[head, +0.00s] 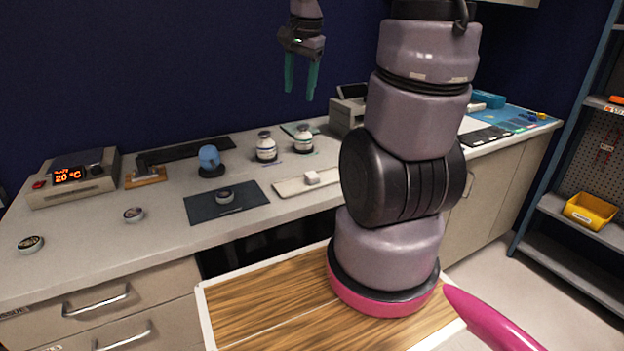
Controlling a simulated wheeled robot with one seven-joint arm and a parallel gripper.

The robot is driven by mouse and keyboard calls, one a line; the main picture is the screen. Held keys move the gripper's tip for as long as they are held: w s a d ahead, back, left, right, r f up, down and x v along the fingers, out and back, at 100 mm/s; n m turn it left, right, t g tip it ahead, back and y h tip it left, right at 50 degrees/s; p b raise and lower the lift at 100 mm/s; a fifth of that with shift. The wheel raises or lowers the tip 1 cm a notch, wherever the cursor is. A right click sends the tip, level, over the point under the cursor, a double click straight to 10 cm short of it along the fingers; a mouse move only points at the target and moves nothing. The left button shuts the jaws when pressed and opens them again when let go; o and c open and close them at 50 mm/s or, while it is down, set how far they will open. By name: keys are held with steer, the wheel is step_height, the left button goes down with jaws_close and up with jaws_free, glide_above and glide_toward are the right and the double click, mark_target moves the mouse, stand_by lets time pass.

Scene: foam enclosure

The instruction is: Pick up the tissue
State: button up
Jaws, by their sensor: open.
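I cannot make out anything that is clearly a tissue. A small white block-like thing (312,178) sits on a flat pale board (289,187) near the counter's front edge, partly behind my arm at the right; it is too small to tell what it is. My gripper (300,92) is open and empty, its two teal fingers pointing down. It hangs in the air above the back of the counter, apart from everything on it.
The grey counter (165,222) holds a heater reading 20 °C (75,178), a blue-topped device (210,160), two white jars (266,147) (304,140), several round tins and a dark mat (205,210). My arm hides part of the counter. A shelf with a yellow bin (590,212) stands right.

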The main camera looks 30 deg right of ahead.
steer(key=w+d+f+m+g, duration=0.1)
steer(key=w+d+f+m, duration=0.15)
steer(key=f, duration=0.35)
steer(key=w+d+f+m+g, duration=0.2)
steer(key=w+d+f, duration=0.1)
steer(key=f, duration=0.4)
steer(key=m, duration=0.2)
glide_above(312, 174)
steer(key=shift+n, duration=0.25)
step_height(312, 174, down, 9)
steer(key=shift+s+d, duration=0.1)
steer(key=shift+s, duration=0.05)
steer(key=shift+f, duration=3.05)
jaws_close()
step_height(312, 174, up, 10)
